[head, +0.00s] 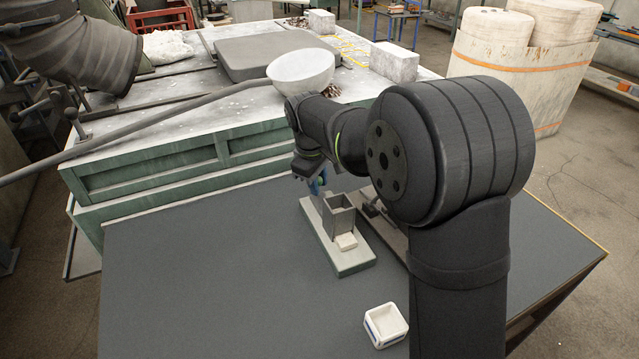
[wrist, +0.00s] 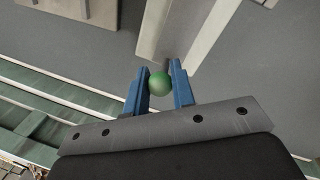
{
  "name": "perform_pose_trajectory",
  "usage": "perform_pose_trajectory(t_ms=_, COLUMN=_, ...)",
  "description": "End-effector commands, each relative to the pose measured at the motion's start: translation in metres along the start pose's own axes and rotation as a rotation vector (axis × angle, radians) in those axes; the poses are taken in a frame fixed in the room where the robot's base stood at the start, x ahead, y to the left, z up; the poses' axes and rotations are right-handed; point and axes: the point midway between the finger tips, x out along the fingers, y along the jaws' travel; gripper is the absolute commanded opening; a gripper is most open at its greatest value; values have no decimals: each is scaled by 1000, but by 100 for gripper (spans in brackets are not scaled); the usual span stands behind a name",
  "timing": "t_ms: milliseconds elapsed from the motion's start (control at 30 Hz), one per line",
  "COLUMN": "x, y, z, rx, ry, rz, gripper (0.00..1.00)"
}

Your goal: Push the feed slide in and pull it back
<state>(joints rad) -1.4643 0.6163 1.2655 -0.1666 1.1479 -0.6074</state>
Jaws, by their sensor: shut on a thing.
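The feeder stands on the dark table, with a pale base plate (head: 355,263) and an upright grey box (head: 341,217) on it. A small cream block (head: 346,241) sits on the plate at the near side of the box. My gripper (head: 317,186) is at the far end of the feeder, its blue fingers pointing down. In the wrist view, the blue fingers (wrist: 159,88) are shut on a round green knob (wrist: 159,83). The pale plate (wrist: 160,30) extends away beyond the fingertips. The slide itself and how the knob joins it are hidden.
A small white open box (head: 385,325) stands on the near part of the table (head: 220,290). A green-sided bench (head: 150,185) with a large ladle (head: 300,70) lies behind. My arm covers the right side. The table's left part is clear.

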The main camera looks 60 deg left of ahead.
Motion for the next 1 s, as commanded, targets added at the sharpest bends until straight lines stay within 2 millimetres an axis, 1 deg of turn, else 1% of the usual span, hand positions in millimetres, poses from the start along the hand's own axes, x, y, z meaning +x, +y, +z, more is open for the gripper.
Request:
perform_pose_trajectory(t_ms=67, x=-1, y=1, z=-2, rx=0, ry=7, rz=4, gripper=0)
perform_pose_trajectory(t_ms=100, x=-1, y=1, z=-2, rx=0, ry=6, rz=4, gripper=31)
perform_pose_trajectory(t_ms=167, x=-1, y=1, z=-2, rx=0, ry=6, rz=4, gripper=42)
perform_pose_trajectory(t_ms=467, x=-2, y=0, z=-1, rx=0, ry=4, rz=3, gripper=42)
perform_pose_trajectory(t_ms=567, x=-8, y=1, z=-1, rx=0, ry=6, rz=4, gripper=42)
perform_pose_trajectory(t_ms=667, x=-23, y=1, z=-1, rx=0, ry=6, rz=4, gripper=42)
perform_pose_trajectory(t_ms=767, x=-45, y=1, z=-2, rx=0, ry=8, rz=6, gripper=42)
perform_pose_trajectory(t_ms=1000, x=-105, y=1, z=-1, rx=0, ry=8, rz=6, gripper=42)
